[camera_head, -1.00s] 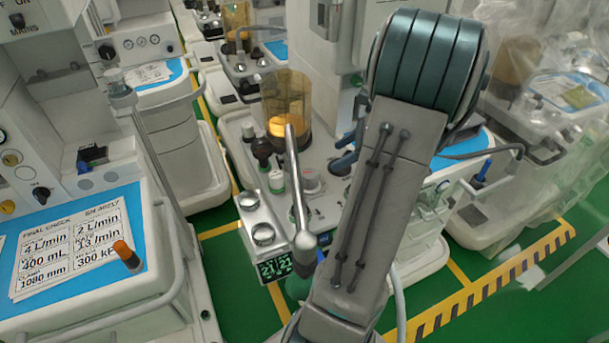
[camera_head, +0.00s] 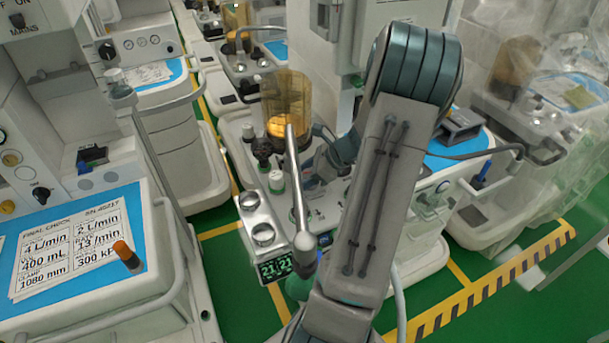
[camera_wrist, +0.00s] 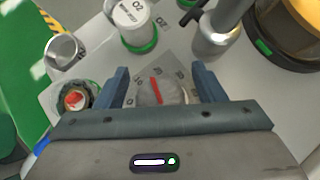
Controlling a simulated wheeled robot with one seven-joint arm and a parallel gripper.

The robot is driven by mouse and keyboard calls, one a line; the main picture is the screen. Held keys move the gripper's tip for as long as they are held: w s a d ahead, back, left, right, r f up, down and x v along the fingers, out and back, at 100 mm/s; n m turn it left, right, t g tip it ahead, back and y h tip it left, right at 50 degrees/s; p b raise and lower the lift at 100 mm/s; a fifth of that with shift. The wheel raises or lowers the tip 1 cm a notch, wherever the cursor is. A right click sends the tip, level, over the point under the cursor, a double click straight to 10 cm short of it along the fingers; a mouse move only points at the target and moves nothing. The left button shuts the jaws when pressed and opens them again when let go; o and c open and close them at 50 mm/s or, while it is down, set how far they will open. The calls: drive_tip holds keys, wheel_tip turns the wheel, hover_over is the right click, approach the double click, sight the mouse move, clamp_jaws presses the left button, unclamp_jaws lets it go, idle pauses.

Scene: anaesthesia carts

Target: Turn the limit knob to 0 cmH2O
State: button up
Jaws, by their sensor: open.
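The limit knob (camera_wrist: 160,92) shows in the wrist view as a grey knob with a red pointer line, on a grey scale plate with printed numbers. My gripper (camera_wrist: 162,84) is open, with one blue finger on the left of the knob and one on the right. Gaps show between the fingers and the knob, and I cannot tell how deep the fingertips reach. The gripper body hides the near side of the knob and scale. In the head view my gripper (camera_head: 318,172) is at the machine's deck, and the knob cannot be made out clearly there.
In the wrist view a white O2 cylinder-shaped part (camera_wrist: 133,22) with a green ring stands beyond the knob. A red-centred round part (camera_wrist: 76,98) sits close left of the left finger. A metal post (camera_wrist: 215,32) and an amber canister (camera_wrist: 285,30) stand at the upper right.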

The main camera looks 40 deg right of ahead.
drive_tip(key=c, duration=1)
drive_tip(key=shift+r+n+p, duration=0.1)
drive_tip(key=shift+n+p, duration=0.2)
drive_tip(key=shift+n, duration=0.1)
drive_tip(key=n+g+y+p, duration=0.1)
drive_tip(key=n+g, duration=0.1)
drive_tip(key=shift+s+a+n+y+p, duration=0.15)
drive_tip(key=shift+n+y+p, duration=0.2)
drive_tip(key=shift+n+y, duration=0.05)
drive_tip(key=n+g, duration=0.2)
drive_tip(key=n+y+p, duration=0.1)
drive_tip(key=shift+s+a+n+g, duration=0.1)
drive_tip(key=shift+s+n+g, duration=0.2)
drive_tip(key=shift+g, duration=0.1)
drive_tip(key=n+g, duration=0.1)
drive_tip(key=n, duration=0.1)
drive_tip(key=n+g, duration=0.2)
drive_tip(key=n+g+p, duration=0.1)
drive_tip(key=n, duration=0.1)
drive_tip(key=shift+s+g, duration=0.4)
drive_tip(key=shift+n, duration=0.3)
